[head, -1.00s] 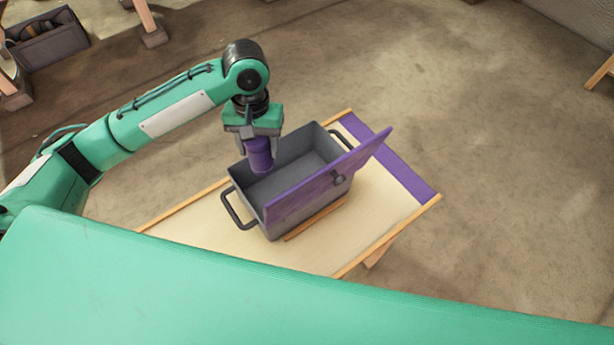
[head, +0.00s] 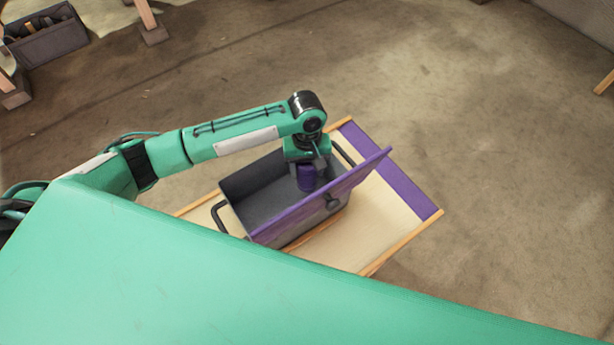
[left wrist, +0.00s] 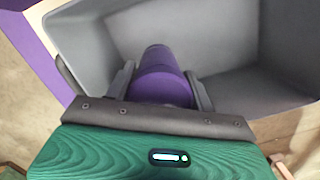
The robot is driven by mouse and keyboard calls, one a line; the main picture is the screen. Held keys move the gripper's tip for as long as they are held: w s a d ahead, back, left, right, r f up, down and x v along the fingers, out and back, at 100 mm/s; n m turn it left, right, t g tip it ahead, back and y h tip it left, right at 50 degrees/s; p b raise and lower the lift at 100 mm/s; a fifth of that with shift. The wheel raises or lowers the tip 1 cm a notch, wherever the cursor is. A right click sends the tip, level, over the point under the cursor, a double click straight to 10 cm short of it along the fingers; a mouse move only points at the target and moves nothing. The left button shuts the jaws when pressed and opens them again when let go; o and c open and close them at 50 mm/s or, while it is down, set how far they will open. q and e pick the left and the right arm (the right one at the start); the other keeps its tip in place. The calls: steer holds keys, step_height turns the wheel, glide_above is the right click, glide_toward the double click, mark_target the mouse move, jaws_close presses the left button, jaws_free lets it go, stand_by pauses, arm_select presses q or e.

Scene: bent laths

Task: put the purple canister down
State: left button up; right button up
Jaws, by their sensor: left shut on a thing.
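The purple canister (head: 307,178) is in my left gripper (head: 307,168), inside the outline of the grey box (head: 236,186) at its right end. In the left wrist view the canister (left wrist: 163,78) sits between the two fingers (left wrist: 160,88), which are shut on it, with grey box walls (left wrist: 228,45) around it. I cannot tell whether the canister's base touches the box floor. My right gripper is not in view.
The box stands on a pale table with wooden edging (head: 405,246) and a purple strip (head: 405,188) at its right end. The box has dark handles at both ends. A grey bin (head: 45,38) stands at the far left.

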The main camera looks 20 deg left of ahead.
mark_target(307, 180)
arm_select(q)
steer(key=shift+f, duration=0.4)
steer(key=shift+f+p, duration=0.3)
steer(key=shift+f, duration=2)
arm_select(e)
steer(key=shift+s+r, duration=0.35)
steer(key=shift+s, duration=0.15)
arm_select(q)
steer(key=shift+f, duration=0.1)
steer(key=o, duration=1.1)
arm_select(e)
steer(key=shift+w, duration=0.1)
arm_select(q)
steer(key=r, duration=0.4)
steer(key=w+r+b, duration=0.1)
steer(key=r, duration=0.7)
steer(key=shift+w+a+b, duration=0.15)
steer(key=shift+a+b, duration=0.15)
steer(key=shift+b, duration=0.1)
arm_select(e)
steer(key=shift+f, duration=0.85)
